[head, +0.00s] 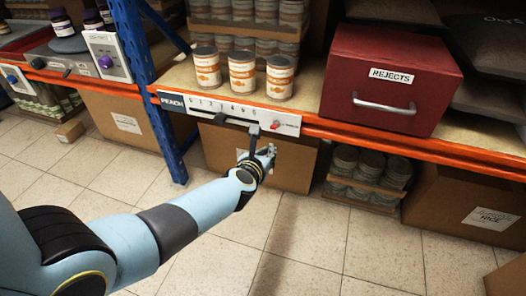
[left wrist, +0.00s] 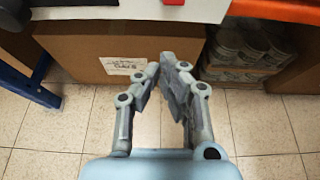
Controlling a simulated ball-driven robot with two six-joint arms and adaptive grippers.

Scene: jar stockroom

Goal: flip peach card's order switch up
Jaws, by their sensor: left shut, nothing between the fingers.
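The peach card (head: 185,103) is a white strip on the orange shelf edge, with a black PEACH label, a row of numbers and a dark slider. A small red switch (head: 276,126) sits near its right end; I cannot tell whether it is up or down. Part of the strip and the red switch (left wrist: 173,2) show at the top of the left wrist view. My left gripper (head: 268,153) is shut and empty, just below the switch and apart from it. Its fingertips (left wrist: 170,62) point toward the shelf. My right gripper is not in view.
Several peach-labelled jars (head: 241,72) stand on the shelf above the card. A red REJECTS drawer box (head: 390,78) stands to the right. A cardboard box (head: 220,150) and stacked jars (head: 370,170) are below the shelf. A blue post (head: 155,100) stands left. The tiled floor in front is clear.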

